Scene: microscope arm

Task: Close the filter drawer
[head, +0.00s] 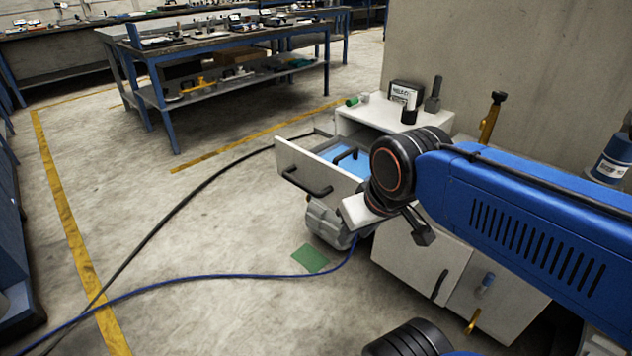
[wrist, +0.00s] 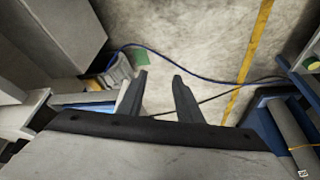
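The filter drawer (head: 292,160) is pulled out of the white cabinet in the head view. Its pale front carries a black bar handle (head: 307,183), and blue material (head: 352,160) lies inside. My gripper (wrist: 160,76) shows two dark fingers spread apart with nothing between them in the wrist view. In the wrist view, the drawer's pale side and blue inside (wrist: 85,105) appear left of the fingers. The left finger overlaps the pale front; contact cannot be told. In the head view, my wrist hides part of the drawer, and the gripper is only partly visible.
The white cabinet (head: 420,258) has closed lower doors. A labelled box (head: 405,93) and a dark bottle (head: 433,97) stand on its top. A blue cable (head: 220,277) and green sheet (head: 310,258) lie on the floor. Floor left of the drawer is mostly clear.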

